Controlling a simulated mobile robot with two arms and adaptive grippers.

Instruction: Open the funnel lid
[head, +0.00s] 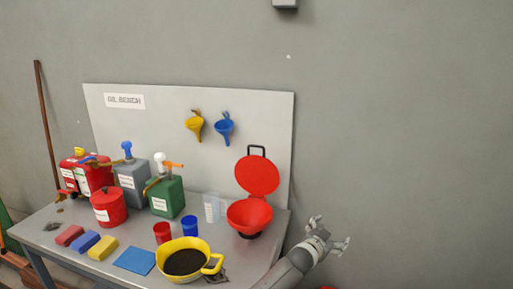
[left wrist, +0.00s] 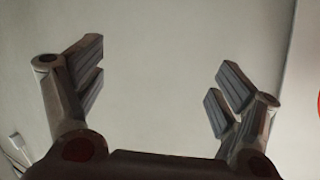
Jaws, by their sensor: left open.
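The red funnel (head: 250,215) stands at the right end of the oil bench. Its round red lid (head: 257,176) is raised upright behind the bowl, with a dark handle (head: 257,150) at its top, so the funnel is open. My left gripper (head: 331,229) is right of the funnel, beyond the bench's right edge, with its fingers apart and empty. In the left wrist view the left gripper (left wrist: 160,80) has widely spread fingers with only grey wall between them. A sliver of red (left wrist: 318,105) shows at the right edge there. My right gripper is in neither view.
A yellow pan (head: 216,264) of dark liquid sits at the bench's front. Red (head: 163,232) and blue (head: 190,226) cups and a clear beaker (head: 211,208) stand left of the funnel. Several cans and pump bottles stand farther left. A grey back panel (head: 265,115) rises behind.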

